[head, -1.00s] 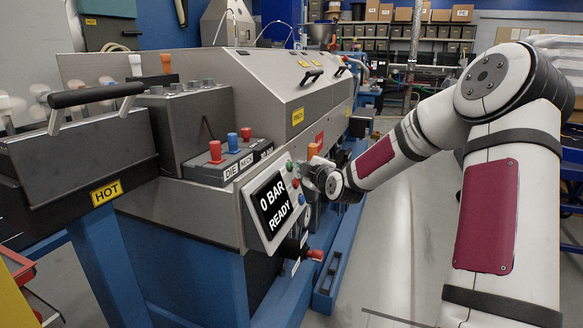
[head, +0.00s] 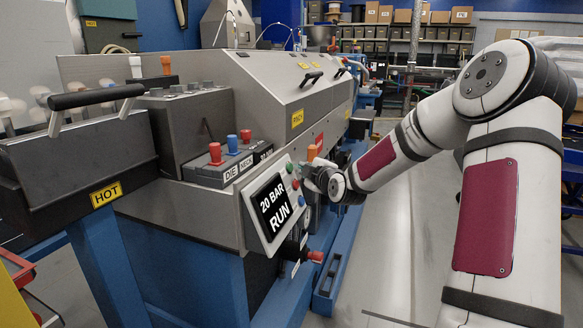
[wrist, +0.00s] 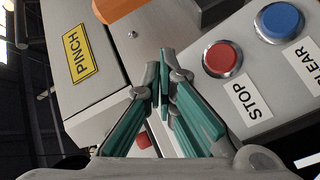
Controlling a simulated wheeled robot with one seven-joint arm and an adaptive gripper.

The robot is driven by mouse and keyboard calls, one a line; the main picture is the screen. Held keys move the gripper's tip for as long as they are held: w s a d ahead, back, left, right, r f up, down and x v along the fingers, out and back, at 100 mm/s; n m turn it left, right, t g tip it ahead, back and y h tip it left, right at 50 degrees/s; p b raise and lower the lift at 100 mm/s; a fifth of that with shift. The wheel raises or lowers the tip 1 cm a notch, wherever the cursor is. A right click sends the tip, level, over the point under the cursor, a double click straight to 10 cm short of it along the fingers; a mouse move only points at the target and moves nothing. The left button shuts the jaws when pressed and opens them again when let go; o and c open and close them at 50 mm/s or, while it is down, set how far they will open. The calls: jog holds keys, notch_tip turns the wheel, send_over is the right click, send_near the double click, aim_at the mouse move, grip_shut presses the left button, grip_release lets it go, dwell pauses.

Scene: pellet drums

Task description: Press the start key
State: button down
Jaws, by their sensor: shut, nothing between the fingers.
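The control panel (head: 247,222) stands on the near end of the machine, and its screen (head: 274,207) reads "20 BAR RUN". A green key (head: 289,166), which I take for the start key, tops the column of keys in the head view. Below it are the red stop key (head: 295,184) and the blue clear key (head: 301,200). In the wrist view the stop key (wrist: 222,59) and clear key (wrist: 283,21) show labels; no green key shows there. My gripper (wrist: 163,65) is shut and empty, close beside the stop key. I cannot tell whether it touches the panel.
An orange part (head: 312,152) sits just above my gripper. A machine cover with a PINCH label (wrist: 80,54) is close on the left in the wrist view. A "HOT" box (head: 106,193) stands at the left. The floor (head: 385,240) right of the machine is clear.

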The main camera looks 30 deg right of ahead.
jog(key=shift+s+d+r, duration=0.1)
jog(key=shift+s+d, duration=0.1)
jog(key=shift+s, duration=0.05)
jog(key=s+d+p, duration=0.1)
jog(key=s+d+r+p, duration=0.1)
jog(key=s+d+p, duration=0.1)
jog(key=shift+s+r, duration=0.35)
dwell(0.4)
jog(key=shift+a, duration=0.1)
dwell(0.4)
